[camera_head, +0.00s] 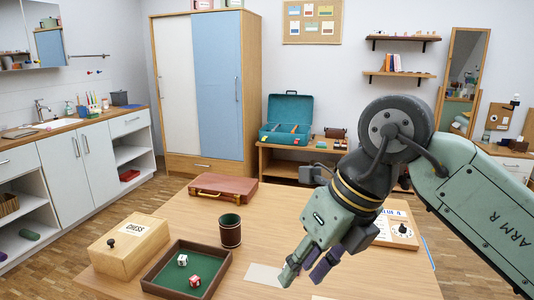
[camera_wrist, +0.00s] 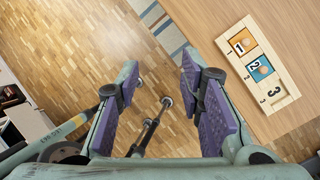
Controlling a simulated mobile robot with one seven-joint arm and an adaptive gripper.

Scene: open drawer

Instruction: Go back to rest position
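My gripper (camera_head: 303,276) hangs over the right part of the wooden table (camera_head: 375,284), with its fingers pointing down and to the left. In the wrist view my gripper (camera_wrist: 160,72) shows its two purple-padded fingers spread apart with nothing between them. Below them are the parquet floor (camera_wrist: 75,45) and the table's edge. My arm comes in from the right in the head view and hides part of the table and the puzzle board.
On the table are a chess box (camera_head: 128,250), a green-lined tray (camera_head: 160,287) with two dice, a dice cup (camera_head: 230,231), a brown case (camera_head: 222,188) and a number board (camera_wrist: 256,67). A wardrobe (camera_head: 208,85) with a closed lower drawer stands behind.

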